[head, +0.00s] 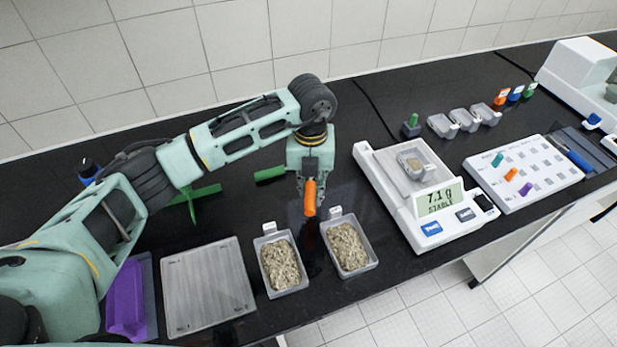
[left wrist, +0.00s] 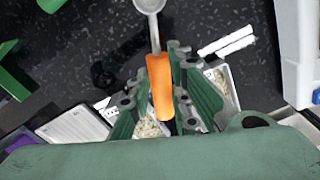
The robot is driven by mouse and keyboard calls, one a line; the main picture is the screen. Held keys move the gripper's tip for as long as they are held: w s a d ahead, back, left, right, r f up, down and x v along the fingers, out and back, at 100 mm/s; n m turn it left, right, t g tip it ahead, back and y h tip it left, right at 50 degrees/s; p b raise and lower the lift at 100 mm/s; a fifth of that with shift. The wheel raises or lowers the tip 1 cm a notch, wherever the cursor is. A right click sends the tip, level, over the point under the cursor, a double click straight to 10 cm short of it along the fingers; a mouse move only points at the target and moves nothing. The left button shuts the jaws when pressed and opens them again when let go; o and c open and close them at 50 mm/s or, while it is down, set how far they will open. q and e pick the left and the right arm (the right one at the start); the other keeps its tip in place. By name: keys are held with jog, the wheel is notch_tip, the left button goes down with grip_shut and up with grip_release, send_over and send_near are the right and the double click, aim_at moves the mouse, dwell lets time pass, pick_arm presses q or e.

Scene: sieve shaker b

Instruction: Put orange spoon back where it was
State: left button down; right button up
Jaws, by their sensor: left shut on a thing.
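The orange spoon (head: 310,199) is in my left gripper (head: 309,181), above the black bench behind two sample trays. In the left wrist view, its orange handle (left wrist: 160,85) lies between the fingers of my left gripper (left wrist: 164,75), which is shut on it. The spoon's grey bowl (left wrist: 149,4) points away from the gripper in that view. My right gripper is not in view.
A green stand (head: 205,192) and green cylinder (head: 270,174) are left of the gripper. A scale (head: 447,226) reading 7.1 g stands right.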

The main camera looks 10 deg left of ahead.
aim_at(310, 188)
pick_arm(q)
jog(key=shift+f+b, duration=1.55)
jog(key=shift+f, duration=1.4)
jog(key=shift+f+b, duration=0.55)
jog(key=shift+f, duration=0.05)
jog(key=c, duration=1.5)
grip_release()
jog(key=shift+c, duration=0.2)
notch_tip(310, 188, up, 12)
